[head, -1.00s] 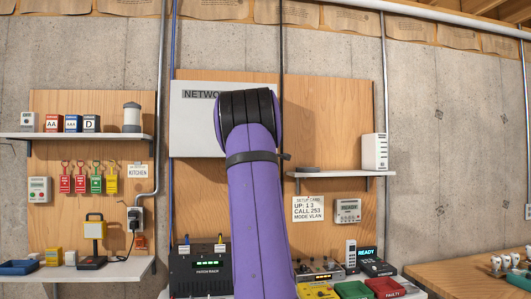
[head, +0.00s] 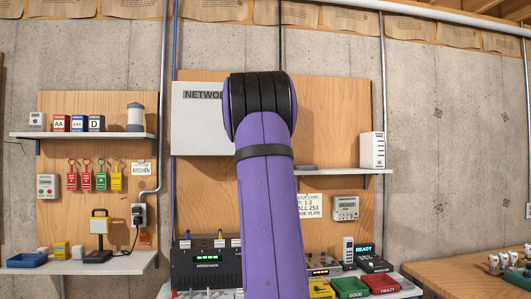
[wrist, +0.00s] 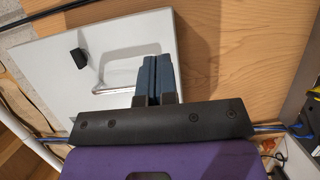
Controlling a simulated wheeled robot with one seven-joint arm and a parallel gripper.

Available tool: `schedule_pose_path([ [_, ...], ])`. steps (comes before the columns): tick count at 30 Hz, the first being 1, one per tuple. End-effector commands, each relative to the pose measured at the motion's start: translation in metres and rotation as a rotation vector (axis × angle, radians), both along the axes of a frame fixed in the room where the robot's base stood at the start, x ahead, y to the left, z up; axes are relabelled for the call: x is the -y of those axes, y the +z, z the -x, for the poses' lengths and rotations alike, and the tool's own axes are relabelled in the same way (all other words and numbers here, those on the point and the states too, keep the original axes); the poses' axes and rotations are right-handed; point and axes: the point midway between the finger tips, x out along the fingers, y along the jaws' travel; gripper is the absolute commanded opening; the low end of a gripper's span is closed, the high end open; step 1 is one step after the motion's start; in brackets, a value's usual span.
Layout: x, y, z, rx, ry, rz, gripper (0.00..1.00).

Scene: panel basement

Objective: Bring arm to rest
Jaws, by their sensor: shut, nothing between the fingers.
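My gripper (wrist: 158,80) shows in the wrist view, its two blue-grey fingers pressed together with nothing between them. Behind it is a pale grey panel (wrist: 60,60) with a dark knob and a bent metal handle; I cannot tell how far off it is. In the head view my purple arm rises through the middle, its black-banded joint covering part of the white NETWORK panel (head: 200,125). My gripper itself is hidden in the head view.
A shelf (head: 85,134) with battery boxes and a bench with a blue tray (head: 27,260) are at left. A small shelf (head: 345,172) holds a white device (head: 372,150) at right. Devices and a green tray (head: 350,288) stand below. A wooden table (head: 450,278) is at lower right.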

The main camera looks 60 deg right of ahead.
Motion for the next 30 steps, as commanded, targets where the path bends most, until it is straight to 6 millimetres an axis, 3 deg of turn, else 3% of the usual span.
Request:
schedule_pose_path([
  [6,-0.028,0.0,0.02,0.0,0.001,-0.001,0.0],
  [14,-0.049,0.0,0.036,0.0,0.001,-0.001,0.0],
  [26,-0.055,-0.001,0.038,0.008,0.002,-0.005,0.0],
  [30,-0.084,-0.001,0.033,0.08,0.007,-0.052,0.0],
])
